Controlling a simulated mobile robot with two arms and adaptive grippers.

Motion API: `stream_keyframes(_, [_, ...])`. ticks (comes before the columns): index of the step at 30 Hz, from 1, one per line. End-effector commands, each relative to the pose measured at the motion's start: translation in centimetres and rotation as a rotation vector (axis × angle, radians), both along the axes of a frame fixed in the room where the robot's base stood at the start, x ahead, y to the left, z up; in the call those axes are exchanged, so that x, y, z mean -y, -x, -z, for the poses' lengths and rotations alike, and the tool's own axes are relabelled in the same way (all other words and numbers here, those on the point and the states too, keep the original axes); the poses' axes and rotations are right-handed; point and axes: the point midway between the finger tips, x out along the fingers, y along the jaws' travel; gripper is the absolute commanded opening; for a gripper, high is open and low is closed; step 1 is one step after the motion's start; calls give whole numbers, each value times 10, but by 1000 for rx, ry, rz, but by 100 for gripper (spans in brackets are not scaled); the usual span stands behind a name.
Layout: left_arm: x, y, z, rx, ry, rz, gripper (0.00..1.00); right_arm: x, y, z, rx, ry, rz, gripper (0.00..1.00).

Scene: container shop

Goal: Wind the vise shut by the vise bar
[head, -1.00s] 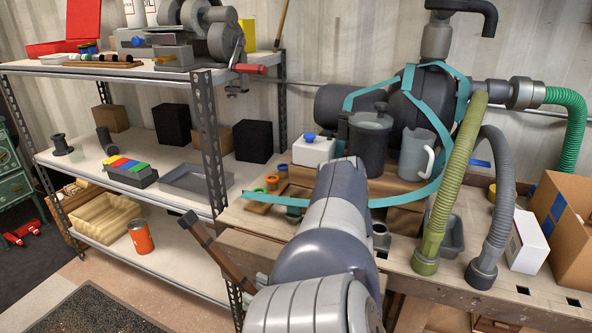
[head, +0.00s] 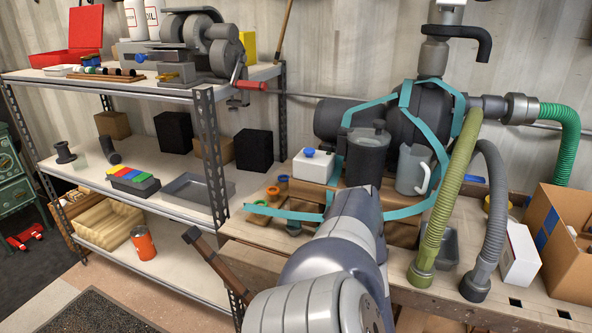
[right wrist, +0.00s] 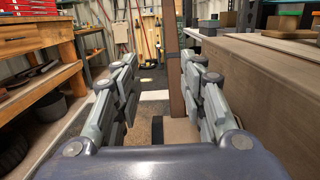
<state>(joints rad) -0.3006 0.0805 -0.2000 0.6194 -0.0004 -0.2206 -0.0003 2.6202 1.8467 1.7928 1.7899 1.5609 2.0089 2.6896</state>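A brown bar with a dark end (head: 211,262), which looks like the vise bar, slants out at the near left end of the workbench (head: 255,238) in the head view. My right arm crosses in front of the bench and hides its lower end and the vise body. My right gripper (right wrist: 160,95) shows in the right wrist view with its fingers spread wide. A brown upright bar (right wrist: 174,75) stands between the fingers in that view, nearer the right one; I cannot tell whether they touch. My left gripper is in neither view.
The bench carries a dark pot (head: 364,158), a grey jug (head: 412,170), hoses (head: 447,200) and a cardboard box (head: 565,240). Metal shelving (head: 205,150) stands close on the left. An orange can (head: 143,243) sits on its lower shelf.

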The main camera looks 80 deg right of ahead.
Motion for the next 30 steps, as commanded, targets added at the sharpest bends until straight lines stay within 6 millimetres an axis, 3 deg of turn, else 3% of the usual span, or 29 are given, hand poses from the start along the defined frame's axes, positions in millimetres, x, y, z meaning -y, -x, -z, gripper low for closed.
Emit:
stream_keyframes(18, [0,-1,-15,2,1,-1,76,-10,40,10,-2,-1,2,38])
stream_keyframes(30, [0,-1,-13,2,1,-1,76,-10,42,12,0,0,1,38])
